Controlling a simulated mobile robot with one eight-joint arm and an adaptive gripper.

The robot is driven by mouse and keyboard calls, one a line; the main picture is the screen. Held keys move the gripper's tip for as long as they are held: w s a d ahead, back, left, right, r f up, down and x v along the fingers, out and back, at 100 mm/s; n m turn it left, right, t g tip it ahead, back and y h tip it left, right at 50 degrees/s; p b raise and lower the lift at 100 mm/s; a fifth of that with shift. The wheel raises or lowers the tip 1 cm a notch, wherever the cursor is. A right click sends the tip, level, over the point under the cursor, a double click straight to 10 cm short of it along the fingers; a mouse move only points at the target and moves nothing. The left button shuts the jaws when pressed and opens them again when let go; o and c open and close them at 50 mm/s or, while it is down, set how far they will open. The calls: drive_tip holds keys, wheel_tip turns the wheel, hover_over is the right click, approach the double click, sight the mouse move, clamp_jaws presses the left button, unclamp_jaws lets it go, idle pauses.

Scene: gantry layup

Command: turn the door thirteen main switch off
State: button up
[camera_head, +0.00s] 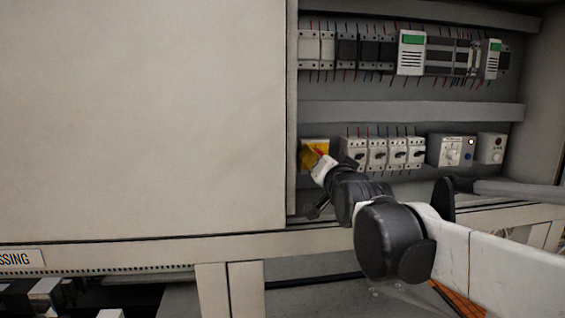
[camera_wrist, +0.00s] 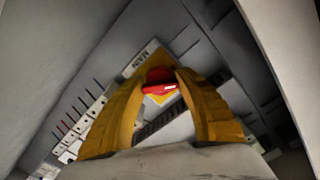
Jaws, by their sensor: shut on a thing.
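The main switch has a red handle (camera_wrist: 159,78) on a yellow plate (camera_head: 308,148), low at the left end of the open cabinet's lower row. In the wrist view the red handle sits between the tips of my gripper (camera_wrist: 158,82), whose yellow fingers close on its two sides. In the head view my gripper (camera_head: 318,160) reaches the switch from the lower right and covers part of it.
Several white breakers (camera_head: 376,154) stand just right of the switch. A box with a dial (camera_head: 452,151) and a small box with a red button (camera_head: 491,148) are farther right. Modules (camera_head: 411,52) fill the upper row. A large plain panel (camera_head: 140,120) borders the switch on the left.

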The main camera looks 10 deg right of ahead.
drive_tip(key=n+b, duration=0.1)
drive_tip(key=n, duration=0.5)
drive_tip(key=shift+r+n, duration=0.1)
drive_tip(key=shift+n, duration=0.3)
idle(0.3)
drive_tip(key=o, duration=1.2)
drive_tip(key=shift+s, duration=0.1)
drive_tip(key=s, duration=1.1)
drive_tip(key=shift+s, duration=0.4)
